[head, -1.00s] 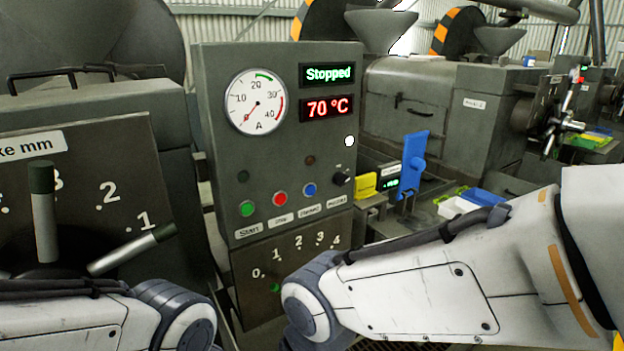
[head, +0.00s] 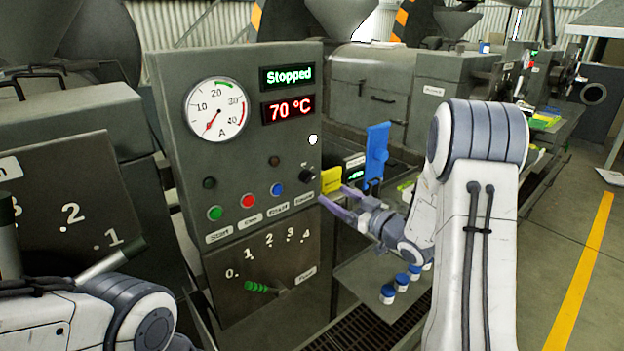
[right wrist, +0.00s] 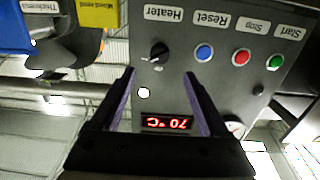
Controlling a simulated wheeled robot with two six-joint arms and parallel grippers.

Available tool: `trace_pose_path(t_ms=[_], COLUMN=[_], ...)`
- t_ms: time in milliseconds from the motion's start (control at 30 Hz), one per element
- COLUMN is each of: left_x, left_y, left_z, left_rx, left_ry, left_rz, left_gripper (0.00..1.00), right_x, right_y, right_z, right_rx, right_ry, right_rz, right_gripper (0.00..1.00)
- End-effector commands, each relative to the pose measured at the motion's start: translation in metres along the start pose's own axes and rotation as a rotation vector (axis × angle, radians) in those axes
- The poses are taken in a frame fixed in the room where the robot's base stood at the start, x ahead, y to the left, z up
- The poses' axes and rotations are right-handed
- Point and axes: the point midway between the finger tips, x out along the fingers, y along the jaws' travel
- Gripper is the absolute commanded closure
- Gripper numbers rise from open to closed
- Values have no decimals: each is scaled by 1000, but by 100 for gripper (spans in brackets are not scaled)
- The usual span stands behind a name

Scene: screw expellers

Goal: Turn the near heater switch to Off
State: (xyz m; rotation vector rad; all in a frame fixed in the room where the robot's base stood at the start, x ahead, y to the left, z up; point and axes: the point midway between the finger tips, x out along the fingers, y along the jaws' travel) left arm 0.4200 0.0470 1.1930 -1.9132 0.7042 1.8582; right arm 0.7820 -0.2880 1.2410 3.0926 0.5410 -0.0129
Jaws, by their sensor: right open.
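The near control panel (head: 180,110) shows "Stopped" and 70 °C. Its heater switch (head: 306,175) is a small black knob at the panel's right, beside the blue button. In the right wrist view, which is upside down, the black knob (right wrist: 159,52) has a white pointer mark and sits next to the Heater label (right wrist: 164,14). My right gripper (head: 336,196) is open and empty, just right of and below the knob. In the right wrist view its two fingers (right wrist: 160,78) stand apart, with the knob beyond them. My left arm is at lower left; its gripper is hidden.
Green (head: 215,213), red (head: 248,201) and blue (head: 277,189) buttons line up left of the knob. Blue-and-white jars (head: 388,294) sit on a lower shelf. Clear floor lies right.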

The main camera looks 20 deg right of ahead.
Motion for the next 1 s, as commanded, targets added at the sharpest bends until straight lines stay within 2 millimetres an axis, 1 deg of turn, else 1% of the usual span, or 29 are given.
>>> trace_pose_path(t_ms=[67,133,400,500,600,733,1000], left_x=[-5,-10,-35,-42,-47,-49,-49], left_y=[0,1,3,3,3,4,4], left_z=[0,0,-2,-2,-2,-3,-3], left_rx=[0,1,6,7,8,8,9], left_ry=[0,0,0,0,0,0,0], left_rz=[0,0,0,0,0,0,0], left_gripper=[50,50,50,50,50,50,50], right_x=[5,14,66,81,93,101,102], right_y=[1,0,-1,-1,0,0,0], right_z=[-3,-4,-6,-5,-4,-3,-2], right_rx=[2,2,1,1,1,1,1], right_ry=[10,10,8,8,8,8,8], right_rz=[-5,-7,-7,-6,-3,-4,-2], right_gripper=[22,22,22,22,22,22,22])
